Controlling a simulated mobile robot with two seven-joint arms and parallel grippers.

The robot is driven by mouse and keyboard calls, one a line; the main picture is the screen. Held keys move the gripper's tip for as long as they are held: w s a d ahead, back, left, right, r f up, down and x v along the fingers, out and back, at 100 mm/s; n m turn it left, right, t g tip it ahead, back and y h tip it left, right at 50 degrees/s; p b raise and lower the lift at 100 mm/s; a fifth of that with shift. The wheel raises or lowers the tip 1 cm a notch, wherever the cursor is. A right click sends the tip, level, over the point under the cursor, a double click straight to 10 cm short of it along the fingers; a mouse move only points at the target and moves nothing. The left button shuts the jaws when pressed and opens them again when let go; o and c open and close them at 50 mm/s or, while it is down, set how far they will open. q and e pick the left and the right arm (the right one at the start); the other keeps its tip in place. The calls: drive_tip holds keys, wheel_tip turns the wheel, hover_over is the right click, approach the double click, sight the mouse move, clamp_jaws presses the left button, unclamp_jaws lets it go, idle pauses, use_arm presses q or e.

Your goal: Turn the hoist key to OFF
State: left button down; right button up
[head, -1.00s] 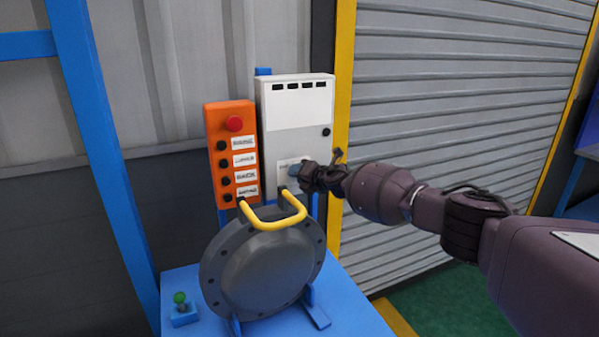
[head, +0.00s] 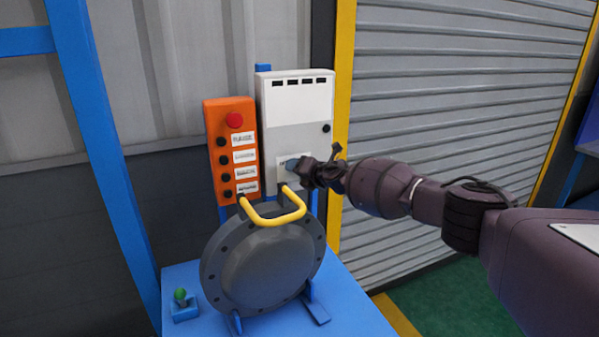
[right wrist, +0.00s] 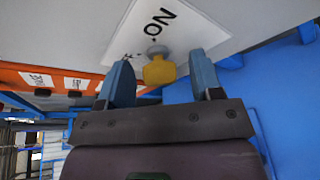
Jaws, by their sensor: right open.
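The hoist key (right wrist: 159,70) has a yellow grip on a grey round barrel. In the right wrist view it sits in a white label plate (right wrist: 170,28) marked ON, seen upside down. My right gripper (right wrist: 160,80) is open, with its blue fingertips on either side of the key and apart from it. In the head view my right gripper (head: 293,165) is at the lower part of the grey control box (head: 291,133) and hides the key. The key's exact angle is hard to read. My left gripper is not in view.
An orange button panel (head: 232,150) with a red button stands left of the box. A grey flanged shell (head: 265,265) with a yellow handle (head: 270,218) stands on the blue table (head: 360,318), just below my gripper. A green-topped switch (head: 181,300) is at left.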

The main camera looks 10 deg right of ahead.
drive_tip(key=shift+r, duration=0.1)
drive_tip(key=v, duration=1)
drive_tip(key=shift+s+d, duration=0.2)
drive_tip(key=shift+s, duration=0.15)
idle(0.4)
